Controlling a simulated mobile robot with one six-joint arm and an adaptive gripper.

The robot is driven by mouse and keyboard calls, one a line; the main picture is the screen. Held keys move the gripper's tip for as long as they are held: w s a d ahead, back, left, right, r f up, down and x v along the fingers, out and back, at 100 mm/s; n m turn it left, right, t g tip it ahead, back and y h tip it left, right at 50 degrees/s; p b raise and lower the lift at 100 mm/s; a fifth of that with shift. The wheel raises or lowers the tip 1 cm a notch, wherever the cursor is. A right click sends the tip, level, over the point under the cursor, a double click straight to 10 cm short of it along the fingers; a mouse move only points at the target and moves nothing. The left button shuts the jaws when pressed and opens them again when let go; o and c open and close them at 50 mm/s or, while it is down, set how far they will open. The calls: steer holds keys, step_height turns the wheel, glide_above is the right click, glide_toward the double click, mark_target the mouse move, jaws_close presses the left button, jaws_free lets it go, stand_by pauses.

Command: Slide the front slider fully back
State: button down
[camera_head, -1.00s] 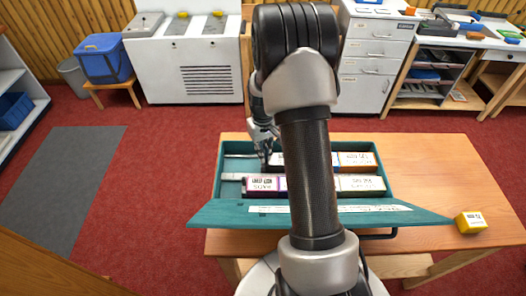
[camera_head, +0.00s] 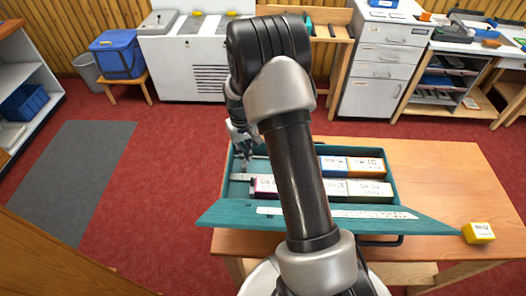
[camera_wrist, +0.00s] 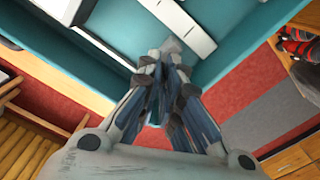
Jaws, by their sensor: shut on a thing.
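The teal tray (camera_head: 392,178) lies open on the wooden table, with a back row and a front row of labelled boxes and a pale rail at the left of each row. My gripper (camera_head: 245,166) is low inside the tray's left end, just above the left part of the front rail (camera_head: 240,177). In the wrist view its fingers (camera_wrist: 165,75) are closed together on a small grey piece (camera_wrist: 172,45), which looks like the front slider; the fingers hide most of it. The front boxes (camera_head: 370,190) stand to the right of the gripper. My arm hides the tray's middle.
A yellow box (camera_head: 478,232) sits on the table's right corner. The teal front flap (camera_head: 235,213) lies along the tray's front. The table (camera_head: 440,180) is clear to the right of the tray. The tray's left wall (camera_head: 226,175) is close to my gripper.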

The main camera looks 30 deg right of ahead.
steer(key=shift+w+a+r, duration=0.1)
steer(key=shift+w+a, duration=0.5)
steer(key=shift+a, duration=0.05)
steer(key=c, duration=1.7)
jaws_free()
steer(key=shift+r, duration=3.95)
steer(key=shift+a+r, duration=0.1)
